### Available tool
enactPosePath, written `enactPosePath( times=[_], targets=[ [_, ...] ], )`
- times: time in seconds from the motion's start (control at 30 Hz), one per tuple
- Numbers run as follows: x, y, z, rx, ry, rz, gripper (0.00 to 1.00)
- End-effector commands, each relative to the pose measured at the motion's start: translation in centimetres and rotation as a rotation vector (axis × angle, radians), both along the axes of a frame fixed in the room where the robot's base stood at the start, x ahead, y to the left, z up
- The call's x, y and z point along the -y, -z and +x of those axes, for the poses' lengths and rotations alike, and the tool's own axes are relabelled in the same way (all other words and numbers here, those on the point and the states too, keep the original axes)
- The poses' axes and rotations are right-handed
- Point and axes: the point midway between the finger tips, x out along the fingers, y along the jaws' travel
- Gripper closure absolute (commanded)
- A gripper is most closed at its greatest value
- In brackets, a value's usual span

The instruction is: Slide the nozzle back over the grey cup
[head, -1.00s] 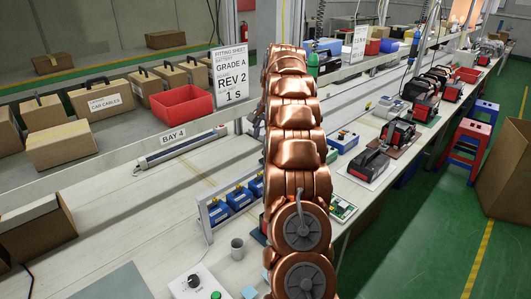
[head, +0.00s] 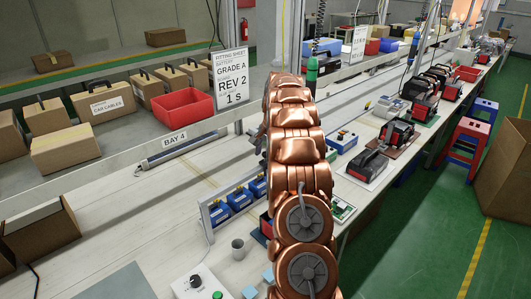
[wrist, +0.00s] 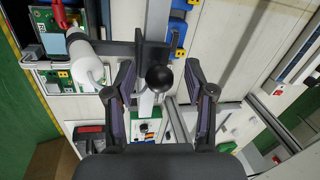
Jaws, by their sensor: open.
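The grey cup (head: 238,247) stands upright on the bench, left of my arm in the head view. I cannot make it out in the wrist view. A white tapered cylinder (wrist: 85,65), which looks like the nozzle, is at the upper left in the wrist view. It sits against a dark crosspiece (wrist: 112,48) on a grey rail (wrist: 158,25). A dark round knob (wrist: 160,77) is at the crosspiece. My gripper (wrist: 160,66) is open, with one finger on each side of the knob and gaps showing. My arm hides the gripper and nozzle in the head view.
A control box (head: 200,284) with a green button stands near the cup. Blue battery units (head: 238,199) stand in a frame behind the cup. A green circuit board (head: 342,209) lies right of my arm. The bench (head: 110,235) is largely clear at the left.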

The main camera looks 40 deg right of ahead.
Motion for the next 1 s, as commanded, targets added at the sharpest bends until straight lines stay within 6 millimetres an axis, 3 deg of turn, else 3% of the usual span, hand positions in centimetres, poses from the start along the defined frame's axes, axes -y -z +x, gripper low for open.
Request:
enactPosePath(
  times=[0.37, 0.87, 1.0],
  targets=[
    [-0.03, 0.47, 0.05, 0.000, 0.000, 0.000, 0.47],
    [-0.06, 0.50, 0.05, -0.001, 0.000, 0.001, 0.99],
    [-0.07, 0.52, 0.04, -0.002, 0.000, 0.002, 1.00]
  ],
)
